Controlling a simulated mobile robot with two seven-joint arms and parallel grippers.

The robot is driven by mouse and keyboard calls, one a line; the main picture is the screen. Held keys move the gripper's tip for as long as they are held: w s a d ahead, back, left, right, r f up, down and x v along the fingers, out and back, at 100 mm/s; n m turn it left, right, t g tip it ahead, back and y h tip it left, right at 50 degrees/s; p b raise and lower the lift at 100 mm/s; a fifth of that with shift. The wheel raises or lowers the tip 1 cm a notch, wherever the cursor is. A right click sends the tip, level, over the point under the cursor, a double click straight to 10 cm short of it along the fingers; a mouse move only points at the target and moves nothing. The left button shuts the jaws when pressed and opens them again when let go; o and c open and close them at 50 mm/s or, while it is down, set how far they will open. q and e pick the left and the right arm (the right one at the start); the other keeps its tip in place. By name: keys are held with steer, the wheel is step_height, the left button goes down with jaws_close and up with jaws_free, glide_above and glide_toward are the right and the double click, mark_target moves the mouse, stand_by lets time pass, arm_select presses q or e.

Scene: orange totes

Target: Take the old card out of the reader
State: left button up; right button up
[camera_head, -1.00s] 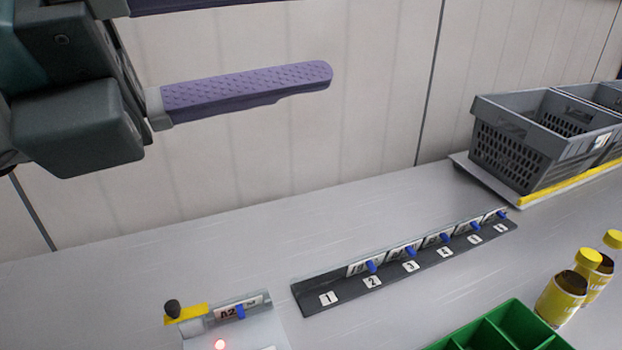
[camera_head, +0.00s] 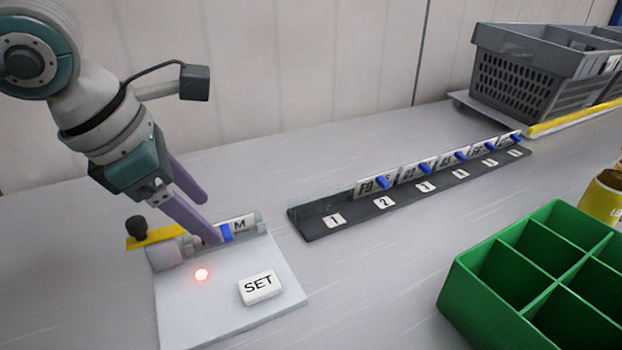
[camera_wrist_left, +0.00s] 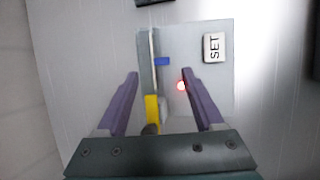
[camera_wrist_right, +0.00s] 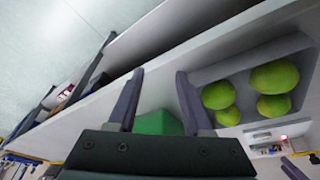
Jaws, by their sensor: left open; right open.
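The reader (camera_head: 215,300) is a pale plate with a raised slot at its back, a glowing red light (camera_head: 201,274) and a white SET button (camera_head: 259,286). The old card (camera_head: 245,223) stands in the slot, with a blue tab (camera_head: 226,232) on its face; part of its print is hidden by my finger. My left gripper (camera_head: 207,218) is open, pointing down at the reader. In the left wrist view its fingers (camera_wrist_left: 160,78) lie on either side of the slot and the blue tab, apart from both. My right gripper (camera_wrist_right: 158,75) is open and empty, away from the reader.
A black rack (camera_head: 330,220) numbered from 1 holds several cards with blue tabs; position 1 is empty. A green divided box (camera_head: 455,290) stands front right. Grey crates (camera_head: 512,80) are at the back right. A yellow lever with a black knob (camera_head: 150,236) sits at the reader's left.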

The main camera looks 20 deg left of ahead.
mark_target(225, 230)
arm_select(q)
steer(key=x, duration=0.4)
steer(key=shift+w+d+f, duration=0.25)
steer(key=shift+f, duration=0.05)
jaws_close()
stand_by(0.3)
